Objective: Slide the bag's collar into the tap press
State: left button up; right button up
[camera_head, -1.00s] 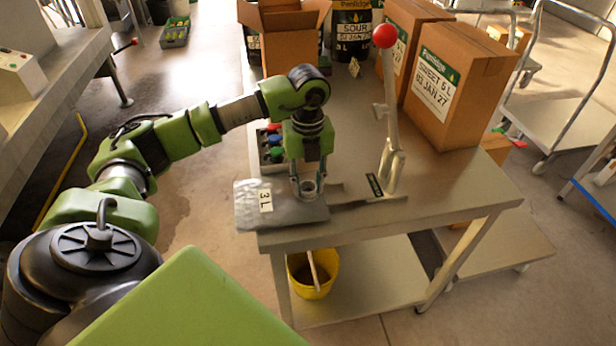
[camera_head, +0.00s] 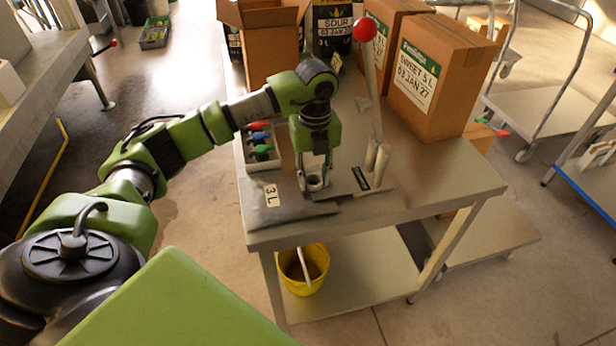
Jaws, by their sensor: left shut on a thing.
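The silver bag (camera_head: 290,207) with a "3 L" label lies flat at the near left corner of the steel table. My left gripper (camera_head: 315,180) points down and is shut on the bag's collar (camera_head: 314,184), at the bag's right part. The tap press (camera_head: 377,160) stands just right of the gripper, with a lever topped by a red ball (camera_head: 365,30) and a low base plate. The collar is at the left end of the press's base; I cannot tell whether it sits in the slot. My right gripper is not in view.
The table's right front (camera_head: 450,180) is clear. A yellow bucket (camera_head: 303,270) is below.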

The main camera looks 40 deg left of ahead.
pick_arm(q)
jog(key=shift+w+d, duration=0.9)
jog(key=shift+w, duration=0.2)
jog(key=o, duration=1.2)
jog(key=shift+r, duration=0.1)
jog(key=shift+r, duration=3.95)
jog(key=shift+f, duration=0.1)
